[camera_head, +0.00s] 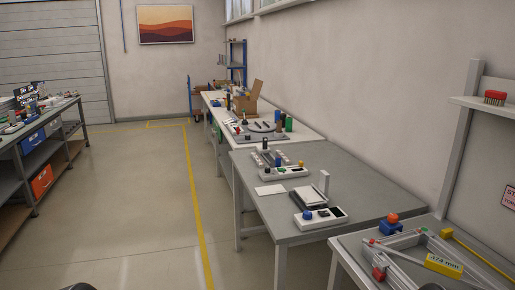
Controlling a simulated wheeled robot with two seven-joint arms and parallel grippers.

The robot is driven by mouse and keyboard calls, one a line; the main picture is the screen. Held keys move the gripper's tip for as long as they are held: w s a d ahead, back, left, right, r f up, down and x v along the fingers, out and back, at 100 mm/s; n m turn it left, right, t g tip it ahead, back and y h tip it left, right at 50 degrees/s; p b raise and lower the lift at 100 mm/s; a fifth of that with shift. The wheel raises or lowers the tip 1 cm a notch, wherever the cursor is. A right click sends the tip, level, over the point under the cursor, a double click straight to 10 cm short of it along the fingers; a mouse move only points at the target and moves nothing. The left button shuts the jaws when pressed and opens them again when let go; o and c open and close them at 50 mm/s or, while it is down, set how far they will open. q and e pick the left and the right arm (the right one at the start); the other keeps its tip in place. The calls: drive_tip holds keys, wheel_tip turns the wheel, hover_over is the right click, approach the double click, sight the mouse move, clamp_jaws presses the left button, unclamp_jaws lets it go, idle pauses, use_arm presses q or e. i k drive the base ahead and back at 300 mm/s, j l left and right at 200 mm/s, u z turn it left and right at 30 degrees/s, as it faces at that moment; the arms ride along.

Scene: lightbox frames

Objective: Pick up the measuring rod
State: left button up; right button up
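A long thin yellow rod (482,258) lies slantwise on the near right workbench (345,246) and runs toward the right picture edge. It looks like the measuring rod, but I cannot tell for sure. A slim pale grey bar (400,252) also lies slantwise there, inside a grey metal frame with green and red corner pieces. A yellow block marked "374 mm" (444,265) sits beside these parts. Neither of my grippers shows; only small dark rounded shapes, perhaps parts of my arms, show at the bottom edge.
A blue block with an orange-red ball (391,221) stands at the bench's back. A red brush (495,97) lies on a wall shelf. Farther grey tables (370,205) with devices line the right wall. Shelving (32,165) stands left. The floor (130,220) between is clear.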

sight(451, 269)
drive_tip(key=z, duration=1.3)
